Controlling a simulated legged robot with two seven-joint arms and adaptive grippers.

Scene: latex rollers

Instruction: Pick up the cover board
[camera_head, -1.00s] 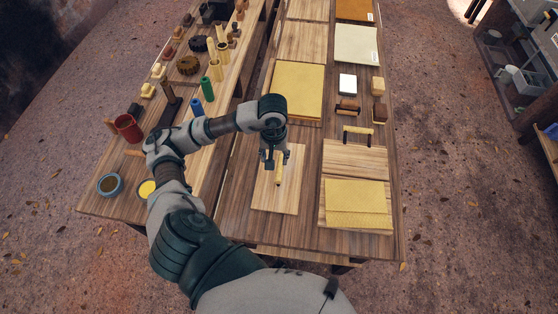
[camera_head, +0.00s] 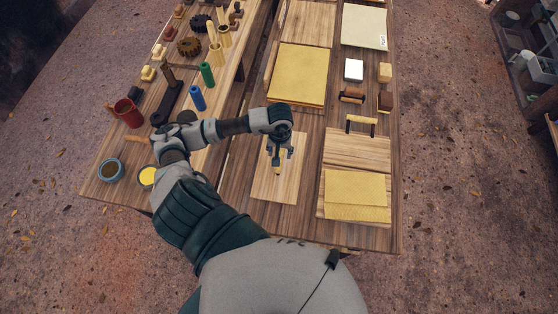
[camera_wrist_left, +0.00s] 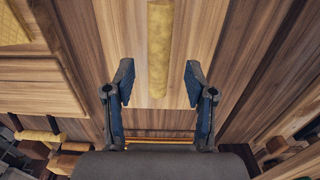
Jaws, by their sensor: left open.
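A light wooden board (camera_head: 266,188), which appears to be the cover board, lies flat on the plank table at the near left. A yellow cylindrical bar (camera_head: 278,170) sits along its middle, like a handle. My left gripper (camera_head: 279,153) is over the board, open, with its fingers pointing down. In the left wrist view the fingers (camera_wrist_left: 159,85) stand apart on either side of the yellow bar (camera_wrist_left: 159,45), with nothing gripped. I cannot tell how high the fingertips are above the board. The gripper hides part of the bar. My right gripper is not in view.
Yellow sheets (camera_head: 356,188) lie on a board to the right. A yellow stack (camera_head: 297,75) lies beyond the gripper. A yellow roller with a dark frame (camera_head: 361,121) and small blocks stand at the right. The left bench holds a red cup (camera_head: 128,113) and several cylinders.

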